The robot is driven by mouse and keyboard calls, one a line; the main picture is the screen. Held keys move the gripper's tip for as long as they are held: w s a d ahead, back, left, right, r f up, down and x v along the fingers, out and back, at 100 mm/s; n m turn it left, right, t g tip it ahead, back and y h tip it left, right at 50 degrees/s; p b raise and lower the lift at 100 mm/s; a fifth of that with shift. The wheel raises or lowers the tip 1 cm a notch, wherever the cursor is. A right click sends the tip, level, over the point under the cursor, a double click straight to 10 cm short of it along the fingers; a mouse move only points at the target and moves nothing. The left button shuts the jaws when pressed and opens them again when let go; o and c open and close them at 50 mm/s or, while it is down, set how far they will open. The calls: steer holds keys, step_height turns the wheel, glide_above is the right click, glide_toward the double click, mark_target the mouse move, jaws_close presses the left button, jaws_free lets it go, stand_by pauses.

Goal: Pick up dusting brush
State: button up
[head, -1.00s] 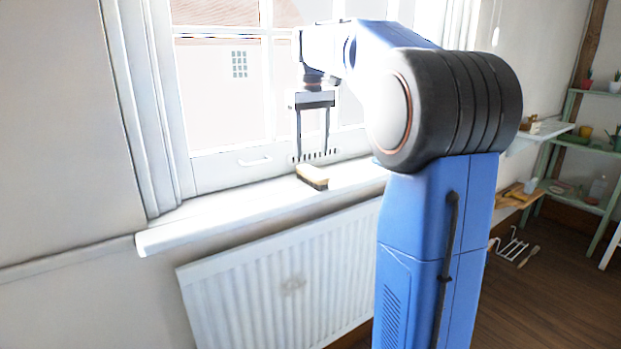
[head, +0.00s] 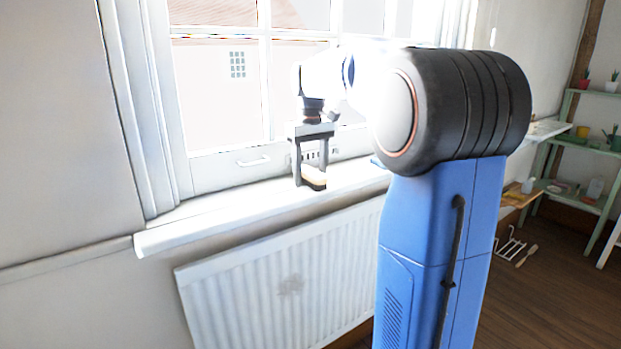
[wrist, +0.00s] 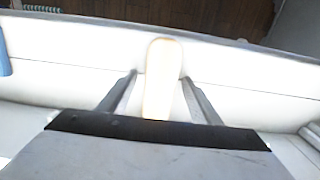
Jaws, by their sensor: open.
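The dusting brush (head: 313,177) lies on the white windowsill (head: 205,225), with a pale top and a dark lower part in the head view. My gripper (head: 310,184) points down over it, open, with one finger on each side of the brush. In the wrist view the brush (wrist: 162,78) is a bright, washed-out pale shape between the two fingers of my gripper (wrist: 160,85). A gap shows between the brush and the fingers there. The near end of the brush is hidden behind the gripper body.
The window frame (head: 228,172) with a handle stands right behind the sill. A white radiator (head: 290,285) hangs below it. A green shelf (head: 590,150) with pots stands at the far right. The sill left of my gripper is clear.

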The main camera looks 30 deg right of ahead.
mark_target(311, 171)
steer(key=c, duration=1.3)
step_height(311, 171, up, 10)
steer(key=shift+r, duration=0.1)
steer(key=o, duration=0.7)
steer(key=shift+c, duration=0.2)
steer(key=c, duration=0.4)
steer(key=shift+s, duration=0.1)
